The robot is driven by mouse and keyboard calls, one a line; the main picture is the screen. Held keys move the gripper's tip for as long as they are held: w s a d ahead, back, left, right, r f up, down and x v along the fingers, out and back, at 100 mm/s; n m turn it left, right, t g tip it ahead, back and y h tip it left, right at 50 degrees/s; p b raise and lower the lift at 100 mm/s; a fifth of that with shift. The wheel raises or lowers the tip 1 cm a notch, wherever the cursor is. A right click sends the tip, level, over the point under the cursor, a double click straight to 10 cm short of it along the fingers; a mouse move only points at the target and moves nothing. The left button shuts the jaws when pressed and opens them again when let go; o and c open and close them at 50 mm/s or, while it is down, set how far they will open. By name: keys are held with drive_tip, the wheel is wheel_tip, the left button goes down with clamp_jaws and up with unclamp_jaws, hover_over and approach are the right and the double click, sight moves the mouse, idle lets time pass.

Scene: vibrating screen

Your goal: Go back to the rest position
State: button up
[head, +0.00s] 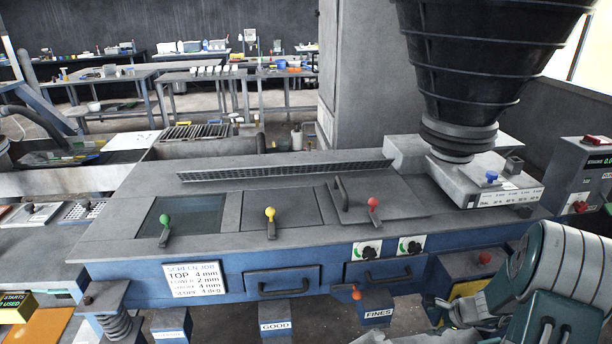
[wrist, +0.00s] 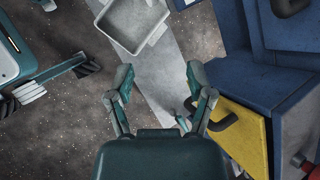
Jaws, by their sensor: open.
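My gripper (wrist: 160,80) is open in the wrist view, its two fingers spread wide with nothing between them. It points down toward the speckled floor and a pale grey strip. My arm shows folded at the lower right of the head view, beside the right end of the vibrating screen (head: 330,243). The screen's deck carries a green-knobbed lever (head: 165,220), a yellow-knobbed lever (head: 270,214) and a red-knobbed lever (head: 373,205).
A yellow panel with a black handle (wrist: 242,128) and a blue housing (wrist: 237,65) lie close right of my gripper. A pale tray (wrist: 112,27) lies ahead. A black ribbed hopper (head: 475,70) hangs over the screen's right end. Open floor shows left of my gripper.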

drive_tip(key=s+a+r+n+g, duration=0.1)
drive_tip(key=s+a+r+n, duration=0.2)
drive_tip(key=a+r+n, duration=0.5)
drive_tip(key=s+a+r+n, duration=0.2)
drive_tip(key=a+r, duration=0.4)
drive_tip(key=r, duration=0.5)
drive_tip(key=s+a+r+n+h, duration=0.1)
drive_tip(key=s+a+r+n, duration=0.1)
drive_tip(key=s, duration=0.4)
drive_tip(key=s+a+r+n+t+h, duration=0.1)
drive_tip(key=s+a+r+n+h, duration=0.1)
drive_tip(key=s+r+n, duration=0.3)
drive_tip(key=s+a+r+n+h, duration=0.1)
drive_tip(key=s+a+r+n, duration=0.2)
drive_tip(key=s, duration=0.4)
drive_tip(key=shift+s+r+n, duration=0.15)
drive_tip(key=shift+r+n, duration=0.35)
